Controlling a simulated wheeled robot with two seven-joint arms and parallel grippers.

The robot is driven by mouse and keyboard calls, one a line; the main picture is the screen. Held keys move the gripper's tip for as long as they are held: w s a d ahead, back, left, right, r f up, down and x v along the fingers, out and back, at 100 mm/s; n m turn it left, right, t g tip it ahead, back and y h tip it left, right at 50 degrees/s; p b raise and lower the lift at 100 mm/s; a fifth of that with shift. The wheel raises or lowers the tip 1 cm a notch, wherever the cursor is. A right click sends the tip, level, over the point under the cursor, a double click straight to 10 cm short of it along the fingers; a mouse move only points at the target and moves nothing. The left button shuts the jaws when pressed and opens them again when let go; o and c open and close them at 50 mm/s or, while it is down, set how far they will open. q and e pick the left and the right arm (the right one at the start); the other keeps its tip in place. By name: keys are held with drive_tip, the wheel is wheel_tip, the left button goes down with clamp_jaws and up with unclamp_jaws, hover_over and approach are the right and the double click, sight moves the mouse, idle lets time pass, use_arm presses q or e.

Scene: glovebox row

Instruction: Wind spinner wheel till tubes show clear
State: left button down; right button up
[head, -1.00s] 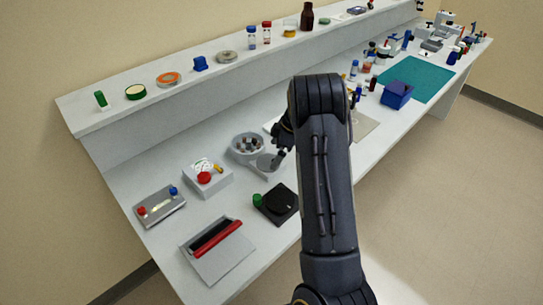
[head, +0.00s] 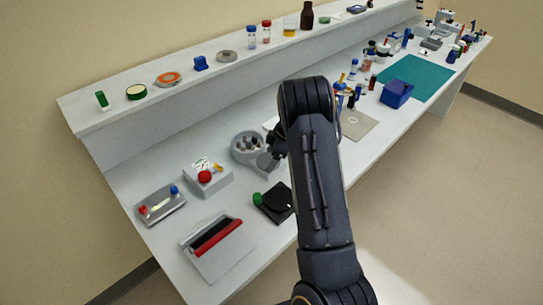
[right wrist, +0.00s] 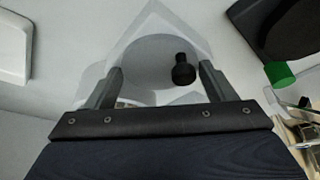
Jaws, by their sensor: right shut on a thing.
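The spinner (head: 235,150), a pale grey unit, stands on the bench with several small tubes (head: 250,143) in its round bowl. The tubes look brownish and pale, too small to tell how clear they are. A black knob (right wrist: 183,70) stands up from the wheel near the right finger. My left gripper is out of view.
A black device with a green knob (head: 257,198) stands close by, nearer the bench edge. A grey box with a red knob (head: 204,177) and a sealer with a red bar (head: 217,238) stand to the left. A raised shelf (head: 235,75) runs behind.

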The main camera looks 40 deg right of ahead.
drive_tip(key=shift+a+f+m+t+h+b, duration=0.15)
drive_tip(key=shift+m+t+h+b, duration=0.3)
drive_tip(key=shift+m+b, duration=1.45)
drive_tip(key=shift+s+m+t+h+b, duration=0.1)
drive_tip(key=shift+m+t+h+b, duration=0.2)
drive_tip(key=shift+m+b, duration=0.55)
drive_tip(key=shift+a+m+h+b, duration=0.2)
drive_tip(key=shift+m+h+b, duration=0.3)
drive_tip(key=shift+m, duration=0.65)
drive_tip(key=shift+r+m+h, duration=0.25)
drive_tip(key=shift+m+h, duration=0.1)
drive_tip(key=shift+m, duration=0.55)
drive_tip(key=m+p, duration=0.1)
drive_tip(key=m+h, duration=0.1)
drive_tip(key=shift+a+r+m+p, duration=0.1)
drive_tip(key=shift+a+m+p, duration=0.1)
drive_tip(key=shift+m+p, duration=0.15)
drive_tip(key=m+h+p, duration=0.1)
drive_tip(key=m+p, duration=0.2)
drive_tip(key=m, duration=0.1)
drive_tip(key=shift+a+h, duration=0.15)
drive_tip(key=shift+h, duration=0.25)
drive_tip(key=shift+m+g+h+p, duration=0.3)
drive_tip(key=shift+m+g+p, duration=0.25)
drive_tip(key=shift+m, duration=0.6)
